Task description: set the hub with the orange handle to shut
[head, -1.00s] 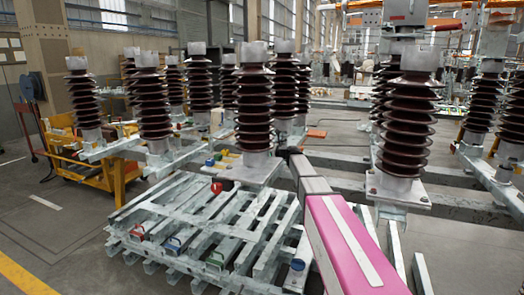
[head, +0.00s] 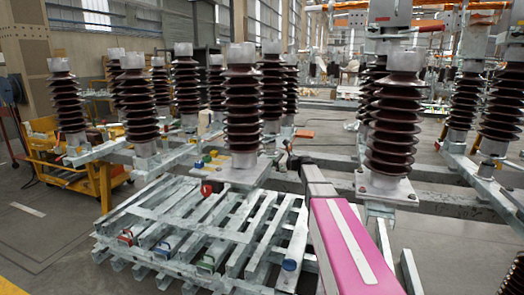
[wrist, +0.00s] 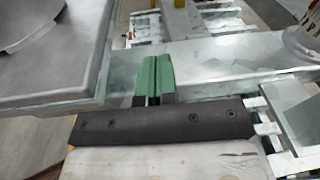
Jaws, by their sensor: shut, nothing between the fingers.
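I cannot make out for sure a hub with an orange handle. Small coloured handles sit on the galvanised frame stack in the head view: a red one (head: 126,237) at the front left, a blue one (head: 162,250) and a green one (head: 205,263) beside it. Another red piece (head: 206,189) stands at the back edge, and a blue-topped piece (head: 290,265) at the front right. My gripper shows in the wrist view (wrist: 154,78) with its green fingers together and empty, over a grey metal beam (wrist: 215,60). In the head view its end is small and dark beyond my arm.
The frame stack (head: 150,213) fills the lower middle. Tall brown ribbed insulators (head: 241,105) stand on beams behind it, and another (head: 394,125) stands close right of my arm. A yellow cart (head: 105,185) is at the left. Bare floor (head: 35,235) lies at the left front.

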